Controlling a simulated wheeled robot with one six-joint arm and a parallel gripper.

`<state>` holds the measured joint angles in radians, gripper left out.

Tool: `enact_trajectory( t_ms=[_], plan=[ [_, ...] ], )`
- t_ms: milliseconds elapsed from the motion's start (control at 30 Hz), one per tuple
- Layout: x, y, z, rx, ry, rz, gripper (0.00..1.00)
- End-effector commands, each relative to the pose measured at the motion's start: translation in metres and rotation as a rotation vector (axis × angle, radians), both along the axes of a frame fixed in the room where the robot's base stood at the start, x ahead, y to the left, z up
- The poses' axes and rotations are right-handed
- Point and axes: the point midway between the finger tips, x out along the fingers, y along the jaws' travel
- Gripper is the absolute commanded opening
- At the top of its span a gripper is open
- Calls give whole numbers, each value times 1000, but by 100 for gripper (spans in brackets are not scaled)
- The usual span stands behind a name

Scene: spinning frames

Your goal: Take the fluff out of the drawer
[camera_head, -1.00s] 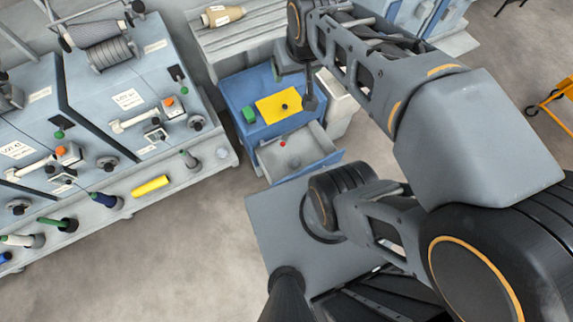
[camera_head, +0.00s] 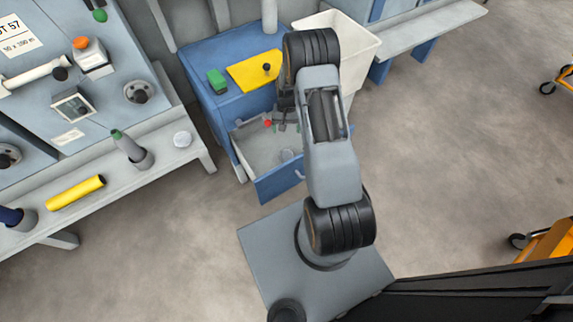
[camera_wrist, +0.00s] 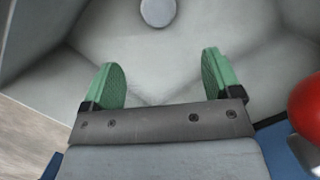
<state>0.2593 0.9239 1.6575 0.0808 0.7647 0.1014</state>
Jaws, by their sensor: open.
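The drawer (camera_head: 243,142) of the blue cabinet is pulled open. A pale grey round piece (camera_head: 287,155) lies in it towards the front; I take it for the fluff, though its texture is not clear. It also shows at the top edge of the wrist view (camera_wrist: 158,12). My gripper (camera_head: 286,127) is over the drawer, partly hidden by my arm. In the wrist view its green-padded fingers (camera_wrist: 163,78) are spread wide with nothing between them. The round piece lies beyond the fingertips, apart from them.
A red knob or ball (camera_head: 267,123) is close to my gripper, at the right in the wrist view (camera_wrist: 305,105). A pale bin (camera_head: 350,45) stands right of the cabinet. Spinning machinery (camera_head: 140,150) is left.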

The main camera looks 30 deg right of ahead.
Motion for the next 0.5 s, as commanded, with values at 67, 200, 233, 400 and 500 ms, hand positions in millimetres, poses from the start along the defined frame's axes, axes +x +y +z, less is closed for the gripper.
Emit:
enact_trajectory(
  t_ms=[67,200,233,400,500],
  plan=[
    [-4,0,-35,4,25,-16,84],
    [-9,0,-62,6,53,-38,84],
    [-10,1,-65,7,56,-41,84],
    [-15,2,-86,7,65,-47,84],
    [-17,4,-94,8,67,-48,84]
  ],
)
